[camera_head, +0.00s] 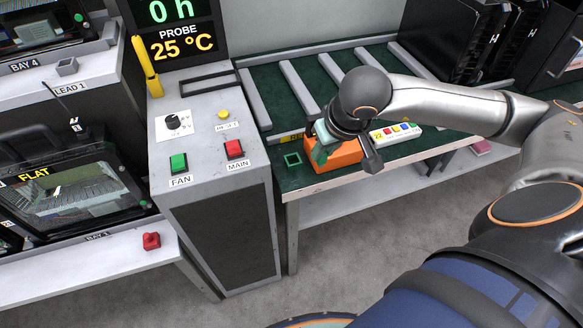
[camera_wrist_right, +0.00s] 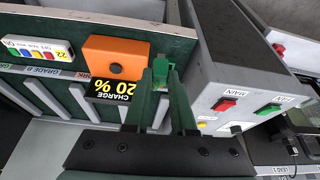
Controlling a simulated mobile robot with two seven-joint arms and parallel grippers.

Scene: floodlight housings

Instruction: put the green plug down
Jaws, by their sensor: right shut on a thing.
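The green plug (camera_wrist_right: 160,73) is between the fingertips of my right gripper (camera_wrist_right: 160,85) in the wrist view, beside the orange box. The gripper is shut on it. In the head view the right gripper (camera_head: 345,146) is over the front left part of the green bench top, at the orange box (camera_head: 334,160); the arm hides part of the box. A small green square outline (camera_head: 293,159) lies on the bench top just left of the box. I cannot tell whether the plug touches the bench. My left gripper is not in view.
A white strip with coloured buttons (camera_head: 396,132) lies right of the orange box. A grey control stand (camera_head: 212,120) with FAN and MAIN buttons stands close on the left. Grey bars (camera_head: 300,88) cross the green bench behind. A red plug-like piece (camera_head: 151,241) sits on the left shelf.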

